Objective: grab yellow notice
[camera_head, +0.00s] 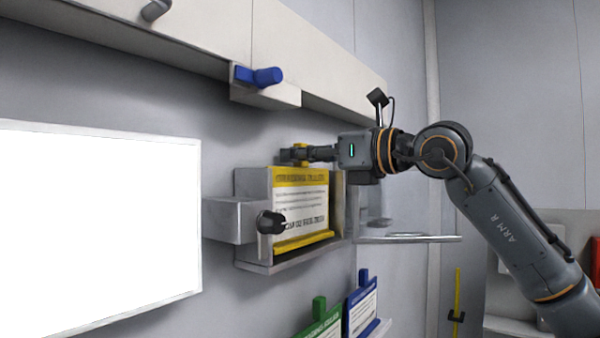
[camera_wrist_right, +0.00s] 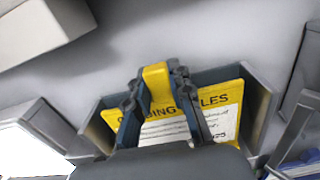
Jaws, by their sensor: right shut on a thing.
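The yellow notice (camera_head: 301,208) is a yellow-bordered white sheet with dark text. It stands upright in a grey wall holder (camera_head: 250,255) in the head view. A yellow tab sticks up from its top edge. My right gripper (camera_head: 297,155) is shut on that tab from above and from the right. In the right wrist view the two fingers of the right gripper (camera_wrist_right: 158,88) sit on either side of the yellow tab (camera_wrist_right: 157,78), and the notice (camera_wrist_right: 170,125) shows behind them, still within the holder. My left gripper is not in view.
A grey box with a black knob (camera_head: 270,222) juts out left of the holder. A blue handle (camera_head: 260,76) sits on a ledge above. Green (camera_head: 320,325) and blue (camera_head: 361,308) notices stand below right. A bright white panel (camera_head: 95,230) is at left, a shelf (camera_head: 408,239) at right.

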